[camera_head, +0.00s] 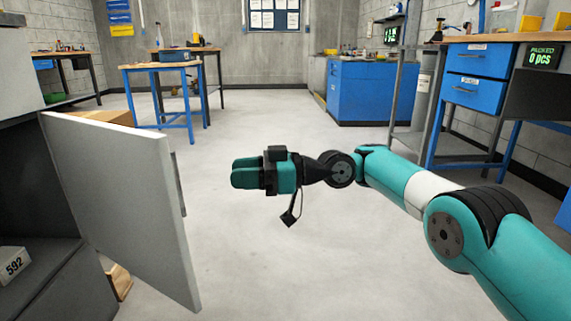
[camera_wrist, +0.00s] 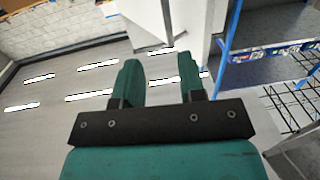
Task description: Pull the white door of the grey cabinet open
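The grey cabinet (camera_head: 62,285) stands at the left edge of the head view, only partly in frame. Its white door (camera_head: 125,200) stands well open, swung out into the room, and the cabinet's dark inside shows. A dark handle-like strip (camera_head: 178,183) shows at the door's far side, mostly hidden by the door. My gripper (camera_head: 234,172) is to the right of the door, pointing left at it, with a clear gap between them. In the wrist view its two fingers (camera_wrist: 157,82) are apart with nothing held between them.
Wooden pieces (camera_head: 118,283) show behind the door. A blue-legged table (camera_head: 160,68), a blue cabinet (camera_head: 370,92) and a workbench (camera_head: 475,80) stand farther back. The floor (camera_head: 255,265) around my gripper is clear.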

